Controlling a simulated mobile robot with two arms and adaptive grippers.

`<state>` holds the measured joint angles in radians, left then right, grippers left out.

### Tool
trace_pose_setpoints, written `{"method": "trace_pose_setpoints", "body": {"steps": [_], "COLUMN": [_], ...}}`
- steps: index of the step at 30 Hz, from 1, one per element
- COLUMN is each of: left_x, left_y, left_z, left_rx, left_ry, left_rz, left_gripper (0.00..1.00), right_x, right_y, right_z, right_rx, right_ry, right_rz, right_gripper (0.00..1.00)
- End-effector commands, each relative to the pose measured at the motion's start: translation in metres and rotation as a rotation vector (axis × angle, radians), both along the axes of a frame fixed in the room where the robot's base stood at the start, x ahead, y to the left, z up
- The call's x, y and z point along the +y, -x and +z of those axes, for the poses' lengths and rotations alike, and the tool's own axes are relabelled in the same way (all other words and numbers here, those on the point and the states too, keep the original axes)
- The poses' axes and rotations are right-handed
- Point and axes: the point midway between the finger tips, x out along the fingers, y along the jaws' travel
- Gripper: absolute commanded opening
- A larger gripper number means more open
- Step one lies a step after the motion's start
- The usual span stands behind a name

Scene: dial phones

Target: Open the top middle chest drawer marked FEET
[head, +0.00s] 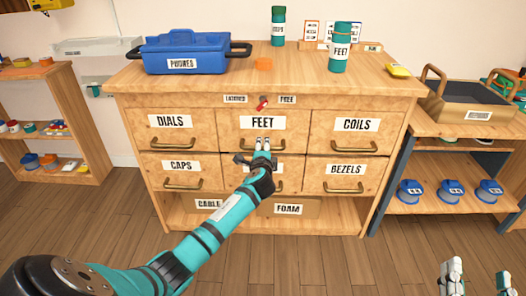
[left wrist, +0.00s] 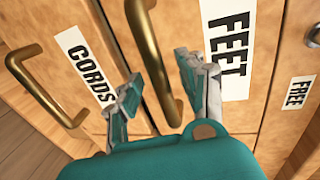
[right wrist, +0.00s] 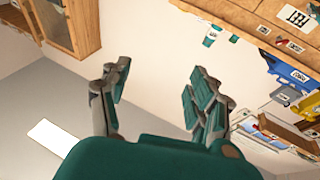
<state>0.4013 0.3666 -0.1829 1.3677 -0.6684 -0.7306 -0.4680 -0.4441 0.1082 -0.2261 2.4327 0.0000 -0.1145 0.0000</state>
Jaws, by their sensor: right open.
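The FEET drawer (head: 235,130) is the top middle front of the wooden chest, flush with its neighbours. My left gripper (head: 262,142) is at this handle. In the left wrist view its fingers (left wrist: 158,85) are apart, with the handle running between them; I cannot tell whether they touch it. A red lever (head: 262,103) sits above the drawer between the LATCHED and FREE labels. My right gripper (head: 476,278) is open and empty, low at the right, away from the chest.
The CORDS drawer, with its own handle (left wrist: 45,90), lies directly below. A blue PHONES box (head: 185,55) and a green FEET canister (head: 340,50) stand on the chest top. A right-hand shelf holds a dark tray (head: 470,105). The floor before the chest is clear.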

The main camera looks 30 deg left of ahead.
Motion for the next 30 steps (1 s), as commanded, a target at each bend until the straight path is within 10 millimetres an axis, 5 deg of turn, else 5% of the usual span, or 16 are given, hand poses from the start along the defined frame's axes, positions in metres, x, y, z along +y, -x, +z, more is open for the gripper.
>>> {"method": "trace_pose_setpoints", "body": {"steps": [12,21,30], "left_x": [0.0031,0.0031,0.0029], "left_y": [-0.0048,-0.0047,-0.0046], "left_z": [-0.0009,-0.0011,-0.0013], "left_rx": [0.0,0.001,0.001], "left_ry": [0.0,-0.001,0.0], "left_rz": [0.0,0.0,0.0], "left_gripper": [0.4,0.01,0.0], "right_x": [0.0008,0.0006,0.0005], "right_y": [0.0026,0.0025,0.0024], "right_z": [0.0093,0.009,0.009], "right_rx": [-0.052,-0.051,-0.05], "right_ry": [-0.014,-0.014,-0.013], "right_rz": [0.003,0.002,0.002], "right_gripper": [0.62,0.62,0.62]}}
